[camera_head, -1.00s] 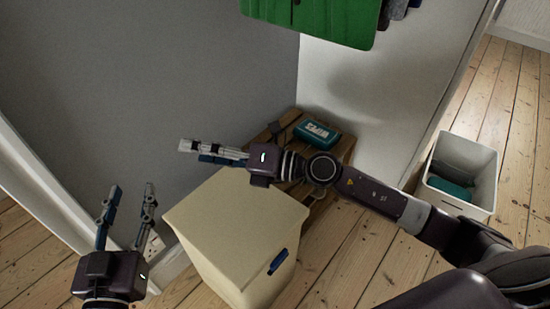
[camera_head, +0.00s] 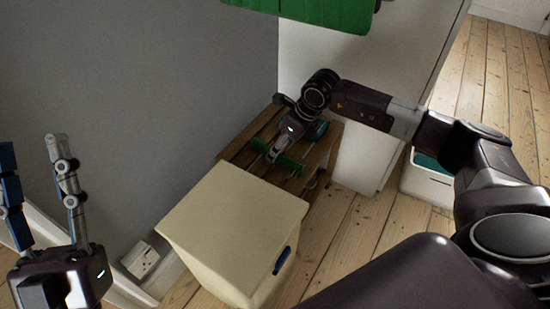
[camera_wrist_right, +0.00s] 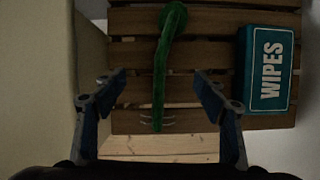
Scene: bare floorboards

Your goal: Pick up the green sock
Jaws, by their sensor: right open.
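The green sock (camera_head: 290,165) lies on a slatted wooden bench (camera_head: 232,152). In the right wrist view the sock (camera_wrist_right: 161,70) is a narrow green strip with a wider, rounded upper end, running lengthwise across the slats. My right gripper (camera_head: 273,155) points down over the bench at the sock. In the right wrist view its two fingers (camera_wrist_right: 159,82) are apart, one on each side of the sock, with gaps between; contact is not visible. My left gripper (camera_head: 33,145) is open and empty at the far left, away from the bench.
A teal wipes pack (camera_wrist_right: 268,68) lies on the bench right of the sock. A beige lidded box (camera_head: 232,225) stands close in front of the bench. A white bin (camera_head: 428,187) stands at the right. Green clothing (camera_head: 325,20) hangs above. A grey wall is behind.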

